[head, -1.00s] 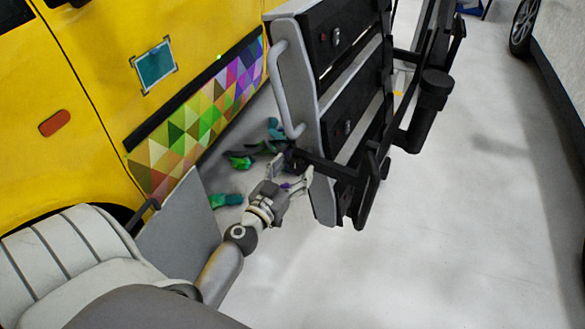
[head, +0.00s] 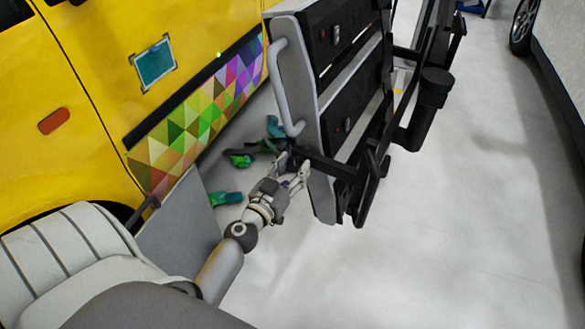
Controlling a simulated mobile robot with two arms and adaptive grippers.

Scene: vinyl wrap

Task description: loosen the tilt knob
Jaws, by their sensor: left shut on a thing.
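My left gripper (head: 291,177) is at the lower left side of a grey and black drawer cart (head: 320,190), at the end of a black bar that sticks out there. Its fingers are closed around a small dark part with a bit of purple, which looks like the tilt knob (head: 285,184). The fingers hide most of the knob, so its exact shape and turn cannot be seen. My right gripper is not in the picture.
A yellow vehicle (head: 90,80) with a colourful triangle wrap (head: 205,110) stands on the left. Teal and green items (head: 240,160) lie on the floor behind my gripper. A white vehicle (head: 560,60) is at the right. The pale floor (head: 450,240) between is clear.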

